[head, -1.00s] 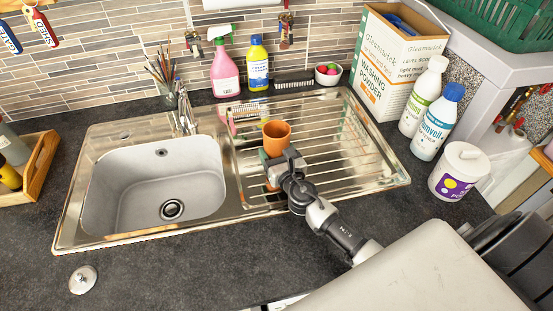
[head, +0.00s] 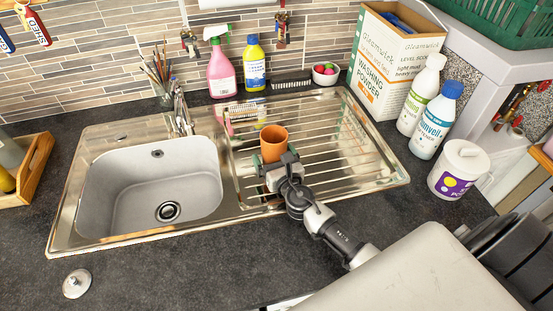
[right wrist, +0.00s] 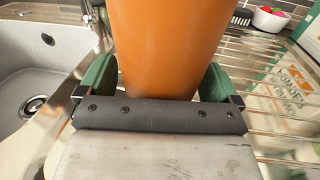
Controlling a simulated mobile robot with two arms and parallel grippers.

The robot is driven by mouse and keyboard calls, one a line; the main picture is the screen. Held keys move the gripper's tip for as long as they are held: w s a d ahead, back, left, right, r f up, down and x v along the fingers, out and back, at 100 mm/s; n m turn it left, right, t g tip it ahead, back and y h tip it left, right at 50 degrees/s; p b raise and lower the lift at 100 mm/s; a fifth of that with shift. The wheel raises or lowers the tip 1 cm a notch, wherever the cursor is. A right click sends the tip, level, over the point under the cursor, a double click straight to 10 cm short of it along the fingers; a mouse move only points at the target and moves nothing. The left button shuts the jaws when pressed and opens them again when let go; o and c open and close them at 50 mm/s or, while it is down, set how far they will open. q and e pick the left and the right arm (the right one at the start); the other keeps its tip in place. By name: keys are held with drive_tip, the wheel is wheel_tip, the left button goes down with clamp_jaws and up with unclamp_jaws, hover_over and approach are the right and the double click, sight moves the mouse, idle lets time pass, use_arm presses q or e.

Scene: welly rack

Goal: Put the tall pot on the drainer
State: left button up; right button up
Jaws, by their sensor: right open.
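The tall pot (head: 273,143) is an orange-brown, tapered pot. It is upright over the left part of the ribbed steel drainer (head: 355,150), beside the sink bowl. My right gripper (head: 274,163) is open, with its green-padded fingers on either side of the pot's lower part. In the right wrist view the pot (right wrist: 155,45) rises between the two fingers (right wrist: 155,85), and the dark palm edge hides its base. Contact between the base and the drainer ribs is hidden. My left gripper is not in view.
The sink bowl (head: 150,185) is empty, with a tap (head: 180,112) behind it. A pink spray bottle (head: 222,70), a yellow bottle (head: 254,65), a brush and a small bowl (head: 326,74) stand behind the drainer. A washing powder box (head: 390,65) and white bottles stand right. The drainer's right side is clear.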

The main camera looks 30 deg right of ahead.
drive_tip(key=shift+s+r, duration=0.1)
drive_tip(key=shift+r, duration=0.05)
drive_tip(key=s, duration=0.3)
drive_tip(key=s+b, duration=0.1)
drive_tip(key=s, duration=0.3)
drive_tip(key=s+a, duration=0.1)
drive_tip(key=s, duration=0.2)
drive_tip(key=shift+s+b, duration=0.35)
drive_tip(key=shift+s, duration=0.5)
